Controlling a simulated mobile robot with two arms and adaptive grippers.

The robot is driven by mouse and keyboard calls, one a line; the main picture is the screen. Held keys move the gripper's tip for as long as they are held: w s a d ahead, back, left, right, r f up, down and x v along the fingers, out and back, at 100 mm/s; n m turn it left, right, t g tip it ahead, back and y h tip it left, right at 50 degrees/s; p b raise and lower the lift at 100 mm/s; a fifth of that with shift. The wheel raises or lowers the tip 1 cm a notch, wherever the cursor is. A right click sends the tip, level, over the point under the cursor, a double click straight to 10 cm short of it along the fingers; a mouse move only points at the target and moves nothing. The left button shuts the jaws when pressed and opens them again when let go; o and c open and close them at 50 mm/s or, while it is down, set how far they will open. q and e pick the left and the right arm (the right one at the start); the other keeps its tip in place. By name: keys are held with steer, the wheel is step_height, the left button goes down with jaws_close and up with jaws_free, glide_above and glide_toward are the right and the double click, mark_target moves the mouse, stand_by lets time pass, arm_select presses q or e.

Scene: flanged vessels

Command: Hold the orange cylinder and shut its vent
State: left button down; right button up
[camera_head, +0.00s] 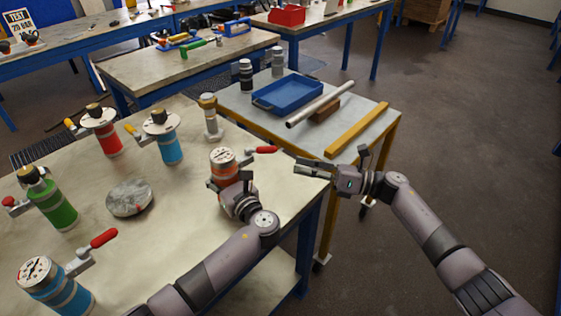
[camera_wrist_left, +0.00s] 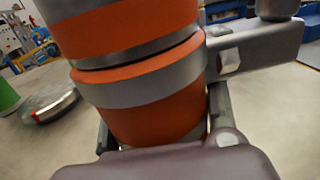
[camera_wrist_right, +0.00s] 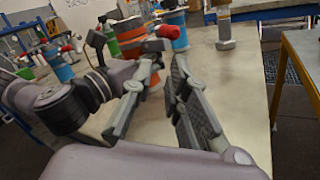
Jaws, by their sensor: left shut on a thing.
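The orange cylinder (camera_head: 222,168) stands upright on the near table, with grey bands and a pale round top. Its vent has a red handle (camera_head: 265,150) that points right in the head view. My left gripper (camera_head: 233,188) is shut around the cylinder's lower body; the cylinder (camera_wrist_left: 150,95) fills much of the left wrist view between the fingers. My right gripper (camera_head: 331,160) is open and empty, right of the red handle and apart from it. In the right wrist view the orange cylinder (camera_wrist_right: 132,40) is partly hidden behind my left arm and gripper.
Red (camera_head: 106,138), blue (camera_head: 171,147), green (camera_head: 54,203) and striped blue (camera_head: 62,292) vessels stand left on the table, with a grey disc (camera_head: 130,198). A side table holds a blue tray (camera_head: 288,94), a metal tube (camera_head: 321,104) and a yellow bar (camera_head: 357,130).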

steer(key=s+m+t, duration=0.1)
steer(key=m, duration=0.1)
steer(key=s+a+f+m+t, duration=0.1)
steer(key=s+m+t, duration=0.1)
steer(key=s+m, duration=0.1)
steer(key=shift+a+f+m, duration=0.25)
steer(key=shift+f+m, duration=0.05)
steer(key=shift+f, duration=0.05)
steer(key=shift+c, duration=1.3)
steer(key=s+m+t+h, duration=0.1)
steer(key=s+m, duration=0.1)
steer(key=m, duration=0.1)
steer(key=s+m+t, duration=0.2)
steer(key=s+m+t+h, duration=0.1)
steer(key=m, duration=0.2)
steer(key=shift+s+d+r+m+t+h, duration=0.1)
steer(key=shift+s+r+m+t+h, duration=0.1)
steer(key=shift+s+m+t+h, duration=0.15)
jaws_close()
steer(key=m, duration=0.1)
glide_toward(261, 150)
steer(key=w+a, duration=0.1)
steer(key=a, duration=0.4)
steer(key=shift+w+a+r+t+h, duration=0.15)
steer(key=shift+w+t+h, duration=0.1)
steer(key=shift+w, duration=0.45)
